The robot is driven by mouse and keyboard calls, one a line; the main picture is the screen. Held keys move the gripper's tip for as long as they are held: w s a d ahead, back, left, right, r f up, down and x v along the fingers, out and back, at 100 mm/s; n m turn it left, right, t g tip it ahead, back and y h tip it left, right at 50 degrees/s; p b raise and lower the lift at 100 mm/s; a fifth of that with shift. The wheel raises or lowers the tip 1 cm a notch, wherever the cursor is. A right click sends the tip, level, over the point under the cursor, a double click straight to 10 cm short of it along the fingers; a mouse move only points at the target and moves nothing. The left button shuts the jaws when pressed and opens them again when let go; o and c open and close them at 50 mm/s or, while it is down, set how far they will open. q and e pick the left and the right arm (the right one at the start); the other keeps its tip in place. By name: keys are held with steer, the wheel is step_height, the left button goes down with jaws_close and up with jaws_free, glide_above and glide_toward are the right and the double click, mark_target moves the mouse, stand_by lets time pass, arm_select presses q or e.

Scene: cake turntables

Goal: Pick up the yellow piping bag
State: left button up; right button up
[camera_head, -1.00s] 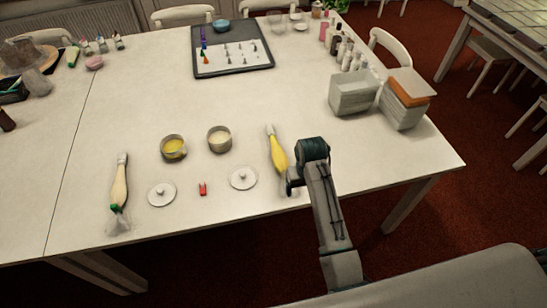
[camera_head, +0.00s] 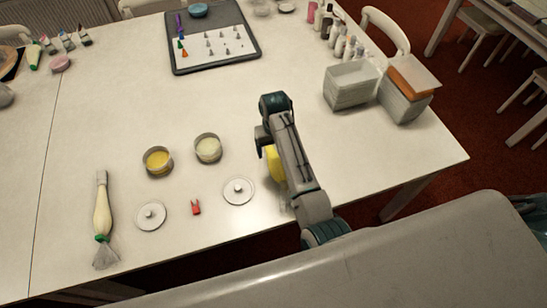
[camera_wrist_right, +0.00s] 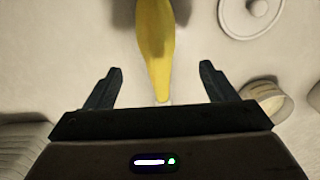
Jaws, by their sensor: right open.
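The yellow piping bag (camera_head: 274,165) lies on the white table, mostly hidden by my right arm in the head view. In the right wrist view the yellow piping bag (camera_wrist_right: 156,45) runs down from the top edge, its narrow end between the two fingers. My right gripper (camera_wrist_right: 157,82) is open, one finger on each side of the bag, apart from it. In the head view my right gripper (camera_head: 264,142) is over the bag and its fingers are largely hidden. My left gripper is not in view.
A white piping bag (camera_head: 102,210) lies at the left. Two bowls, yellow (camera_head: 158,161) and cream (camera_head: 208,148), stand left of my right arm. Lids (camera_head: 239,190) and a small red piece (camera_head: 196,207) lie nearer. Grey containers (camera_head: 350,86) stand right. The middle is clear.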

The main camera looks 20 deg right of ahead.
mark_target(276, 161)
steer(key=f, duration=0.1)
steer(key=s+f, duration=0.1)
steer(key=f, duration=0.1)
steer(key=shift+f+p, duration=0.1)
steer(key=shift+p, duration=0.25)
steer(key=f, duration=0.1)
steer(key=f+p, duration=0.1)
steer(key=f, duration=0.1)
steer(key=f+p, duration=0.1)
steer(key=shift+w+d+f, duration=0.15)
steer(key=shift+w+d, duration=0.1)
steer(key=shift+f, duration=0.75)
steer(key=shift+c, duration=0.2)
steer(key=c, duration=0.7)
